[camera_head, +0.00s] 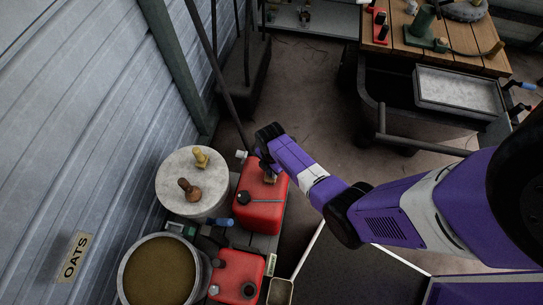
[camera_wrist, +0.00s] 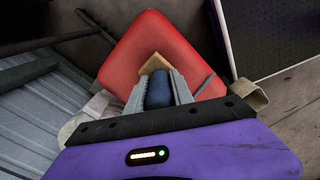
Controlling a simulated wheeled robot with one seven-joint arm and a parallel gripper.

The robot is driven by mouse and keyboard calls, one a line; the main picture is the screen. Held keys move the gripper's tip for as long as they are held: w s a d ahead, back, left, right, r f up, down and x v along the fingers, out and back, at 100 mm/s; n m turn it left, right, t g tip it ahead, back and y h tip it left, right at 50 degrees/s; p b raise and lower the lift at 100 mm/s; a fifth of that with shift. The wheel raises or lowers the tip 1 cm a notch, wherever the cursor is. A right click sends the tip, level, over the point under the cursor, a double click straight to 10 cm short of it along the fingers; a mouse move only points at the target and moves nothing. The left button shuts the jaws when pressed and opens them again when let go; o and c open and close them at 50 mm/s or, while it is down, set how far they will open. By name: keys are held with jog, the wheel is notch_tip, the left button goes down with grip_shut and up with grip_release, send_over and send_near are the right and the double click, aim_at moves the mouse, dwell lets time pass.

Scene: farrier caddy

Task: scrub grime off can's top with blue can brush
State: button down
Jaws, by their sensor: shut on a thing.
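My gripper (camera_head: 270,178) is over the upper red can (camera_head: 262,213) in the head view. In the wrist view, its grey fingers (camera_wrist: 157,88) are shut on the blue handle of a brush (camera_wrist: 158,93). The brush's tan head shows beyond the fingertips, over the can's red top (camera_wrist: 140,38). I cannot tell whether it touches the top. My gripper and arm hide part of the can in the head view, and I cannot make out grime clearly.
A second red can (camera_head: 236,277) stands in front. A round white-topped drum (camera_head: 177,192) with brushes and a bucket of brown grain (camera_head: 124,285) stand to the left. A corrugated wall (camera_head: 80,90) bounds the left. A workbench (camera_head: 452,50) is at the upper right.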

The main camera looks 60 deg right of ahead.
jog(key=shift+a, duration=0.15)
jog(key=shift+s+a+p, duration=0.3)
jog(key=shift+a+p, duration=0.05)
jog(key=shift+a, duration=0.4)
jog(key=shift+s+a+p, duration=0.3)
jog(key=shift+a+p, duration=0.05)
jog(key=shift+a, duration=0.35)
jog(key=shift+s+a+f, duration=0.15)
jog(key=shift+a+f, duration=0.05)
jog(key=shift+a, duration=0.1)
jog(key=shift+d, duration=0.2)
jog(key=shift+r, duration=0.1)
jog(key=shift+d+r+p, duration=0.15)
jog(key=shift+r+p, duration=0.6)
